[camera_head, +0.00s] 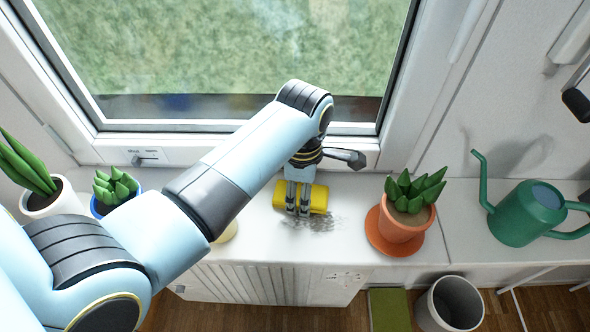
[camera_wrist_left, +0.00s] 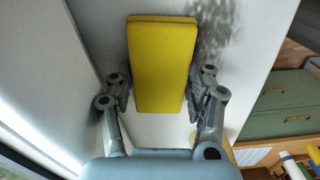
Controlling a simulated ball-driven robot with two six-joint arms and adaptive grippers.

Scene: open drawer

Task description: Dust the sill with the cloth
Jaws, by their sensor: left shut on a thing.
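The yellow folded cloth (camera_head: 318,197) lies on the white sill (camera_head: 262,240), below the window. My left gripper (camera_head: 298,211) reaches down to it and is shut on it. In the left wrist view the cloth (camera_wrist_left: 162,60) sticks out beyond the fingers of the left gripper (camera_wrist_left: 158,92), which flank it on both sides. A grey dust smudge (camera_head: 322,224) spreads on the sill just in front of the cloth; it also shows beside the cloth in the left wrist view (camera_wrist_left: 213,30). My right gripper is not in view.
A terracotta-potted succulent (camera_head: 402,222) on a saucer stands close right of the cloth. A green watering can (camera_head: 527,213) is farther right. Two potted plants, in blue (camera_head: 112,192) and white (camera_head: 58,203) pots, stand left. A yellowish object (camera_head: 228,232) is partly hidden by my arm.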

